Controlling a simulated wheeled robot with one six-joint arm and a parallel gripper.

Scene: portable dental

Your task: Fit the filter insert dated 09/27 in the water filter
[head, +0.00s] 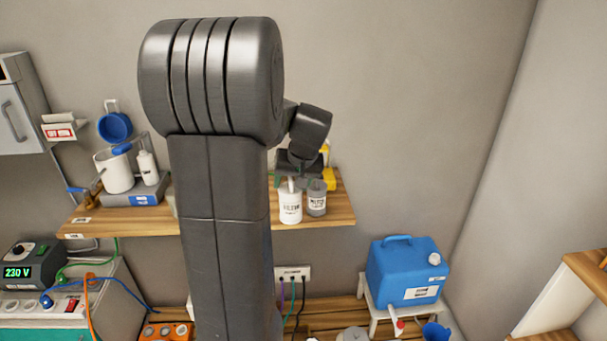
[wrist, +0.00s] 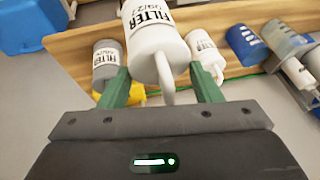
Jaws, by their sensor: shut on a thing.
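My gripper (head: 298,170) is over the right part of the wall shelf, partly behind my own arm. Its green fingers (wrist: 160,90) are shut on a white filter insert (wrist: 158,45) with a thin stem, marked FILTER 09/27. The held insert also shows in the head view (head: 290,207), at the shelf's front. A grey filter insert (head: 317,204) is close to its right; its date is not readable. The wrist view shows another white insert (wrist: 204,48) on the shelf. I cannot tell for certain which thing is the water filter.
The wooden shelf (head: 120,222) also bears a white pot (head: 113,172) and a white bottle (head: 147,168) at left. A blue canister (head: 405,272) stands on a white stool at lower right. A power unit (head: 30,271) is at lower left. Free air lies right of the shelf.

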